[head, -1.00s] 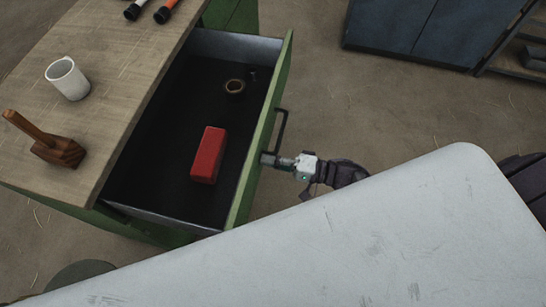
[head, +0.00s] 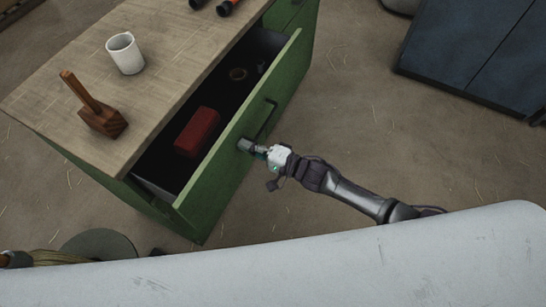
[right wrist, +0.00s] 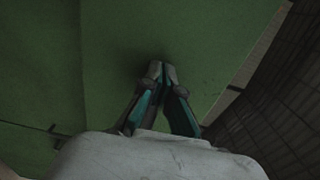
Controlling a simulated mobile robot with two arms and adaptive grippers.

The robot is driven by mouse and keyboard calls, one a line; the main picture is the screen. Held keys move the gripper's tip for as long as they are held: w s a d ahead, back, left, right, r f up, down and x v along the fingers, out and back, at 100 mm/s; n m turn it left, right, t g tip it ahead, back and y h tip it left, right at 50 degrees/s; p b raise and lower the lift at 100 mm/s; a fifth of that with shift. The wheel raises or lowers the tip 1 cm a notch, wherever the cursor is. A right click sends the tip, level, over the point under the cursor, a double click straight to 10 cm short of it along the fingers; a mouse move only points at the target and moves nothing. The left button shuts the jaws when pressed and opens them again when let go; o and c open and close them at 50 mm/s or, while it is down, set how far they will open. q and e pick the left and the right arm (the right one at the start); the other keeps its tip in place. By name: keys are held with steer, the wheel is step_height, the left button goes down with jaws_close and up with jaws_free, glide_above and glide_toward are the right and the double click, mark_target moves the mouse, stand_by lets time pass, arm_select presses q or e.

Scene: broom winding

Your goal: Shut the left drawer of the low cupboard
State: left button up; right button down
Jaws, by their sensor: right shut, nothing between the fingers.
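The low green cupboard has a wooden top (head: 50,95). Its left drawer (head: 225,140) stands partly open, its green front facing right. A dark bar handle (head: 268,118) is on that front. Inside lie a red block (head: 198,132) and a small brown ring (head: 238,74). My right gripper (head: 245,146) is shut and empty, its fingertips at the drawer front beside the handle's near end. In the right wrist view the shut fingertips (right wrist: 157,70) are against or very close to the green front (right wrist: 190,40); contact cannot be told. My left gripper is out of view.
A white mug (head: 125,53) and a wooden mallet (head: 98,112) stand on the cupboard top, with orange-and-black tools (head: 226,8) at its far edge. A dark blue cabinet (head: 470,50) is at the upper right. The floor between is clear.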

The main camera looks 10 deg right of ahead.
mark_target(201, 130)
steer(key=b+x, duration=0.3)
steer(key=x, duration=0.4)
steer(key=b+x, duration=0.3)
steer(key=x, duration=0.4)
steer(key=shift+w+a+f, duration=0.2)
steer(key=shift+a, duration=0.1)
steer(key=shift+w+a+r+b, duration=0.15)
steer(key=shift+w+a+b, duration=0.1)
steer(key=shift+a+b, duration=0.1)
steer(key=shift+r, duration=0.25)
